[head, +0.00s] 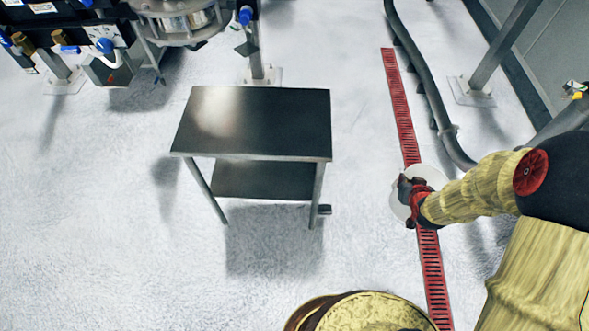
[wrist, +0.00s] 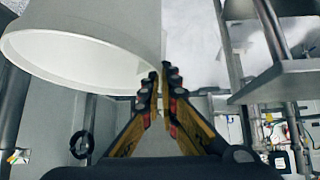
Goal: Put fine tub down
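The fine tub is a white round tub (head: 427,176), partly hidden behind my gripper in the head view. My gripper (head: 408,194) is right of the table, over the red floor grating. In the wrist view the tub (wrist: 85,32) fills the upper left, its open rim towards the camera. The fingers (wrist: 160,82) are nearly closed, with the edge of the tub at their tips. They appear to pinch the tub's wall. The tub looks held clear of the floor; its contents are not visible.
A dark metal table (head: 255,120) with a bare top and a lower shelf (head: 262,180) stands in the middle. The sifter machine (head: 180,18) is behind it. A dark pipe (head: 420,75) and posts stand at the right.

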